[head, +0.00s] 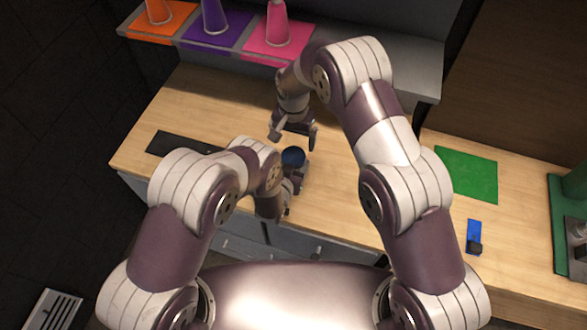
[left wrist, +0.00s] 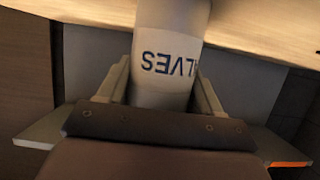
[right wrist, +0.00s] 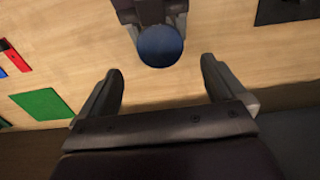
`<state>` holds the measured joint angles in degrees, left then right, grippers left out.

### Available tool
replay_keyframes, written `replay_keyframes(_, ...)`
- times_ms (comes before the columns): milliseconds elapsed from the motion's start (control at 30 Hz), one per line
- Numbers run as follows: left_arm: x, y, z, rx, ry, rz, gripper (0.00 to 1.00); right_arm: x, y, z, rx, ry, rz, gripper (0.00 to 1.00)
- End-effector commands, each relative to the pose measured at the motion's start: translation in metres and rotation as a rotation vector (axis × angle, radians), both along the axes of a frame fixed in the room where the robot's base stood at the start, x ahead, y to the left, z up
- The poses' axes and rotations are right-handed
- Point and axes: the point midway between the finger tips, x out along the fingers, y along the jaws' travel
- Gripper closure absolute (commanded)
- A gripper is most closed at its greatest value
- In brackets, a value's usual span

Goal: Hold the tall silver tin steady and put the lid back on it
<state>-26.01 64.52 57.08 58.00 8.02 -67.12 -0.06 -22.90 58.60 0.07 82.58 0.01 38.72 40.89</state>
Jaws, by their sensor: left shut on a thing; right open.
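A pale tin with dark blue lettering (left wrist: 166,60) stands between the fingers of my left gripper (left wrist: 163,88), which is shut on it. In the head view my left gripper (head: 287,186) is near the table's front edge, and a round dark blue top (head: 292,157) shows beside it. The right wrist view shows this blue top (right wrist: 160,46) from above; whether it is a seated lid or an open mouth I cannot tell. My right gripper (head: 294,136) is open and empty, just behind the blue top. No separate lid is visible.
A black mat (head: 180,143) lies left, a green mat (head: 466,174) right. A blue item (head: 474,232) lies near the front right, and a green-framed object (head: 563,235) stands at the far right. Cones (head: 277,24) on coloured mats stand on a raised shelf behind.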

Motion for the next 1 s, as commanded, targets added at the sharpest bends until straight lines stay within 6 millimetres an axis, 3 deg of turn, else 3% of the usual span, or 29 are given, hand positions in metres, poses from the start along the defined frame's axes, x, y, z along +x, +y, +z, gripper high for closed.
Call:
replay_keyframes(400,0.0,0.0,0.0,0.0,0.001,0.0,1.0,0.0,0.0,-0.063,0.0,0.0,0.0,0.02)
replay_keyframes(833,0.0,0.0,0.0,0.0,0.001,0.0,1.0,0.0,0.0,-0.073,0.0,0.0,0.0,0.02)
replay_keyframes(1000,0.0,0.0,0.0,0.0,0.001,0.0,1.0,0.0,0.0,-0.073,0.0,0.0,0.0,0.58)
